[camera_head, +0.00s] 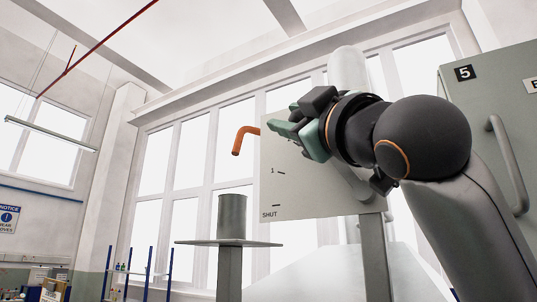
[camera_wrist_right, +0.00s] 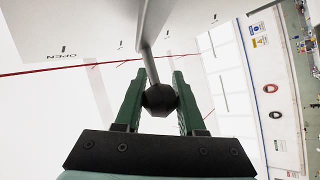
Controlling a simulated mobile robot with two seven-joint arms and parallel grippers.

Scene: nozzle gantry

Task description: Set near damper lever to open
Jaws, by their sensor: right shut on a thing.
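The damper lever shows in the right wrist view as a grey rod (camera_wrist_right: 149,30) ending in a dark faceted knob (camera_wrist_right: 160,98). My right gripper (camera_wrist_right: 159,82) is shut on that knob, with a green finger on each side. In the head view my right gripper (camera_head: 278,125) is raised in front of the upper part of a pale plate (camera_head: 315,190) marked "1" and "SHUT"; the arm and gripper hide the plate's top, and the knob cannot be made out there. The word "OPEN" (camera_wrist_right: 62,56) shows upside down at the left in the wrist view. My left gripper is not in view.
A bent orange pipe (camera_head: 240,138) sticks out left of the plate, close to my gripper. A grey post with a flat disc (camera_head: 190,242) and a cylinder (camera_head: 232,215) stands below. A green cabinet (camera_head: 470,125) with a handle (camera_head: 509,165) is at the right.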

